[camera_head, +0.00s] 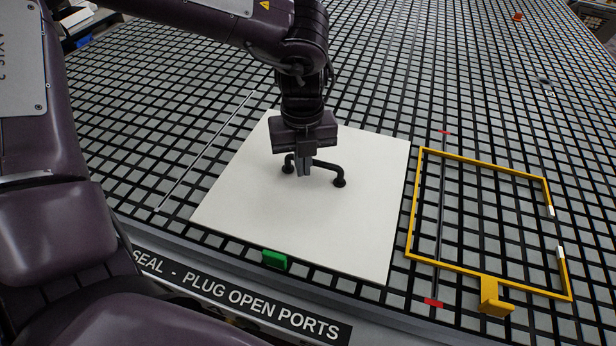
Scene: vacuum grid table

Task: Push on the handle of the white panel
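The white panel (350,222) lies flat on the grid table. Its black handle (328,166) is a low bar with a foot at each end, standing near the panel's middle. My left gripper (304,174) points down over the panel from the far side. Its fingers are together, with no clear gap between them. They overlap the left part of the handle bar in the camera_head view and hide some of it. I cannot tell whether they touch the bar. My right gripper is not in view.
A green block (275,259) sits at the panel's near edge. A yellow frame (412,210) with a yellow block (494,296) lies to the right. A thin rod (203,153) lies left of the panel, and a dark strip with red ends (440,205) lies right of it.

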